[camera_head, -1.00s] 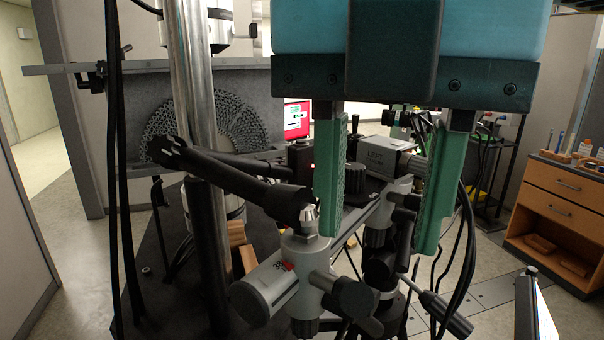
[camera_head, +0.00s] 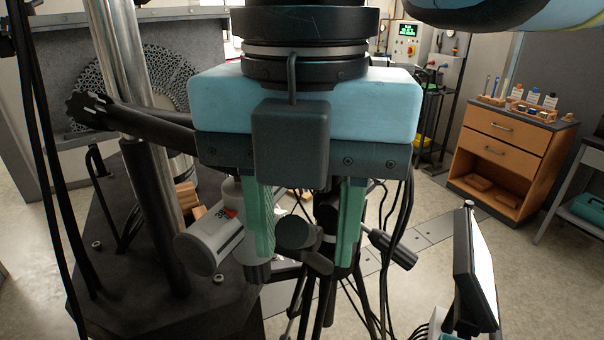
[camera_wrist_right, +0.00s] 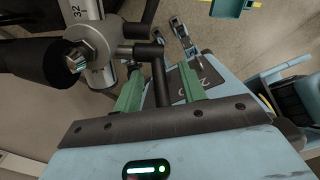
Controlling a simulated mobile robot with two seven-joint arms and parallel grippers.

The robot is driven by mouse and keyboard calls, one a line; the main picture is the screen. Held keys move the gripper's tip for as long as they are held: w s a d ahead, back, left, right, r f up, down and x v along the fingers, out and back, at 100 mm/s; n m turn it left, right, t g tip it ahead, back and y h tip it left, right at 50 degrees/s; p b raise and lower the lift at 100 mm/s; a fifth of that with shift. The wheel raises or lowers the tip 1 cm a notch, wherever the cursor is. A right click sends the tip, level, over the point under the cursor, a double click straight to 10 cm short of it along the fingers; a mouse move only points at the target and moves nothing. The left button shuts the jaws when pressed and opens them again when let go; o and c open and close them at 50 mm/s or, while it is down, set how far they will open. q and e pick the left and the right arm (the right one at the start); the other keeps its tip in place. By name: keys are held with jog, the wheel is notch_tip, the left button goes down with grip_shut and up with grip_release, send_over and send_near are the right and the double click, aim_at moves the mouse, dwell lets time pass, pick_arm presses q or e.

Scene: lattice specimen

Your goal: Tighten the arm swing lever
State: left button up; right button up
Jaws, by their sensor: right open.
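My right gripper (camera_head: 303,258) is open, with its two green fingers pointing down over the clamp joint. A short black lever with a round end (camera_head: 295,233), which looks like the arm swing lever, shows between the fingers in the head view. In the right wrist view a black T-shaped lever (camera_wrist_right: 160,82) stands between the open fingers (camera_wrist_right: 160,92); I see no grip on it. The grey cylinder (camera_head: 212,242) with a red mark lies left of the gripper, and the joint is partly hidden behind the fingers. My left gripper is not in view.
A second black handle (camera_head: 390,246) sticks out right of the gripper. A steel column (camera_head: 150,180) and black arm (camera_head: 150,118) stand at left. Dark cables (camera_head: 400,225) hang close by on the right. A monitor (camera_head: 475,270) stands at front right, an orange drawer cabinet (camera_head: 510,150) further back.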

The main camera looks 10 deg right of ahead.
jog(key=shift+f, duration=0.35)
jog(key=shift+c, duration=0.3)
